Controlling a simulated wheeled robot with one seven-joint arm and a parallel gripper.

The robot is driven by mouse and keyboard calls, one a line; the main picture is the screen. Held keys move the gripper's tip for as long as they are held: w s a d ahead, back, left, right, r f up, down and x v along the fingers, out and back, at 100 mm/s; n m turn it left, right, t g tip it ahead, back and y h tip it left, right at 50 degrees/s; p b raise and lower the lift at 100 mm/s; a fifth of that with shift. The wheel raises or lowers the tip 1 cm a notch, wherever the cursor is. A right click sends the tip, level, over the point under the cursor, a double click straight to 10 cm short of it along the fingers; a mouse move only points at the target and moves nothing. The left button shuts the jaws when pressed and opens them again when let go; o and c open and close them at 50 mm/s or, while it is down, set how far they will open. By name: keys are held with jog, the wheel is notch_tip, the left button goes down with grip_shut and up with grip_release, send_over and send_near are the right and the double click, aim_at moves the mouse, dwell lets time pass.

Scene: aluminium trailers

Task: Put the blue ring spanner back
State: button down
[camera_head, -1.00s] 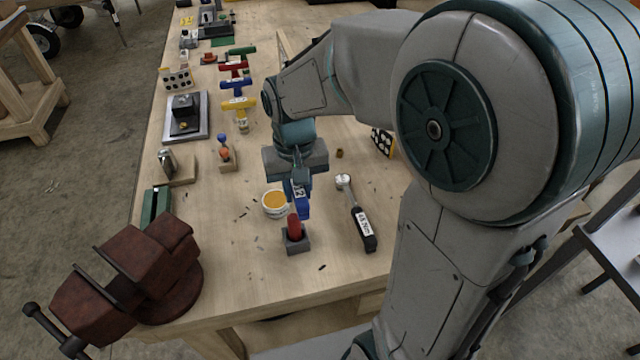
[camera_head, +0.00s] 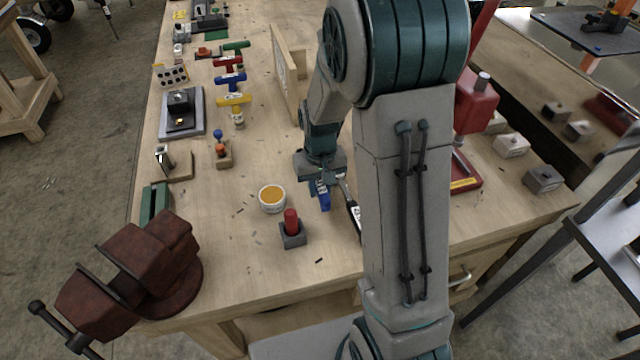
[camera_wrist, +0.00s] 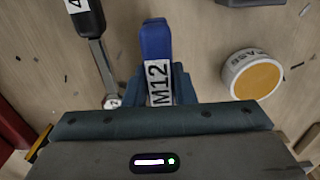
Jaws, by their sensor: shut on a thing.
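The blue ring spanner (camera_head: 323,199), marked M12, is in my gripper (camera_head: 321,178). In the wrist view its blue end (camera_wrist: 156,40) sticks out between the fingers (camera_wrist: 158,82), which are shut on it. The rest of the spanner is hidden by my gripper. My gripper points down over the wooden bench (camera_head: 240,270), right of the grease tub (camera_head: 272,199). I cannot tell how high the spanner is above the bench. No empty place for it shows clearly.
A black-handled ratchet wrench (camera_wrist: 88,20) lies close beside the spanner. A red-handled tool stands in a grey block (camera_head: 292,235). An upright wooden panel (camera_head: 284,75) stands behind my gripper. Coloured T-handles (camera_head: 233,100) and a red-brown vice (camera_head: 150,275) are on the left.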

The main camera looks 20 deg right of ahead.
jog(key=shift+f, duration=0.15)
jog(key=c, duration=1.2)
grip_release()
notch_tip(320, 180, up, 12)
jog(key=f, duration=0.1)
jog(key=s+r+t, duration=0.1)
jog(key=s+r, duration=0.1)
jog(key=s, duration=0.6)
jog(key=s+r+t, duration=0.2)
jog(key=s+r, duration=0.1)
jog(key=s, duration=0.6)
jog(key=shift+a, duration=0.2)
